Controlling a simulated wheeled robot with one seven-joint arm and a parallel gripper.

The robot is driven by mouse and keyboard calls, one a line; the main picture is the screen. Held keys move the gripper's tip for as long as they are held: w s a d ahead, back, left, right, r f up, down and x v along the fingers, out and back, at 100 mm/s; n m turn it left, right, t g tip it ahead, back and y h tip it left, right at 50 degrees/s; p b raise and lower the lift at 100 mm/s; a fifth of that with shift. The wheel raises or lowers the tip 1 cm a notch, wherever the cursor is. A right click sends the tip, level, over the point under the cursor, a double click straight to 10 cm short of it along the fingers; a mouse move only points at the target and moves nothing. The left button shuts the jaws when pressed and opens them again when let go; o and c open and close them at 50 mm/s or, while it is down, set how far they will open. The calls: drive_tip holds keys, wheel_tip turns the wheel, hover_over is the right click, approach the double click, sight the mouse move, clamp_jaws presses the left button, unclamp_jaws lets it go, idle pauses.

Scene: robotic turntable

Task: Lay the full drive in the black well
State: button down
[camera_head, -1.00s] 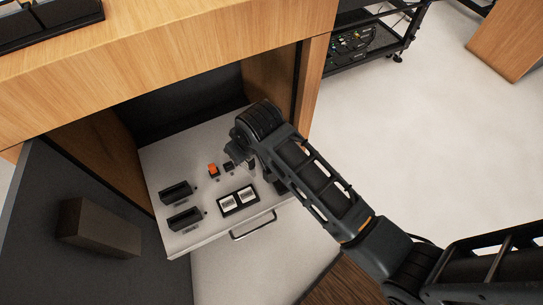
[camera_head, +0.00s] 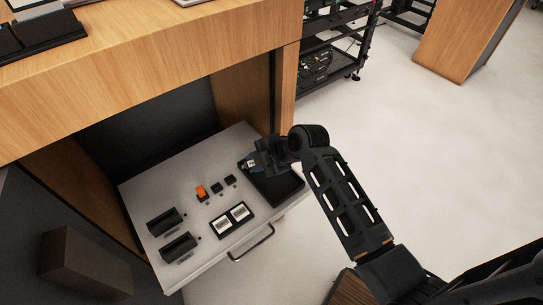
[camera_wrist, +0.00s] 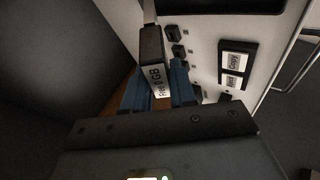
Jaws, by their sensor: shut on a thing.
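My gripper (camera_head: 258,158) is shut on a small drive (camera_head: 250,164) and holds it over the far left part of the black well (camera_head: 282,188). The black well is a dark shallow rectangular recess at the right side of the pulled-out white drawer. My gripper hides part of its far edge. I cannot tell whether the drive touches the well.
The white drawer (camera_head: 190,210) carries an orange piece (camera_head: 201,191), small black sockets (camera_head: 217,188), two black holders (camera_head: 165,222) and a two-button panel (camera_head: 231,220), with "Copy" legible in the wrist view. The drawer handle (camera_head: 251,243) is in front. The wooden cabinet (camera_head: 180,75) overhangs behind.

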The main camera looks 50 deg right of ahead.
drive_tip(key=s+d+n+t+y+b, duration=0.1)
drive_tip(key=s+d+n, duration=0.15)
drive_tip(key=d, duration=0.25)
drive_tip(key=shift+n, duration=0.25)
drive_tip(key=shift+w+d+f+b, duration=0.1)
drive_tip(key=shift+w+f+b, duration=0.15)
drive_tip(key=shift+f+b, duration=1.1)
drive_tip(key=shift+w+f+b, duration=0.2)
drive_tip(key=shift+f+b, duration=0.4)
drive_tip(key=shift+f, duration=1.4)
drive_tip(key=c, duration=0.8)
unclamp_jaws()
drive_tip(key=shift+c, duration=0.2)
drive_tip(key=v, duration=0.7)
drive_tip(key=shift+s+d+r, duration=0.15)
drive_tip(key=shift+s+r, duration=0.05)
drive_tip(key=shift+s, duration=0.15)
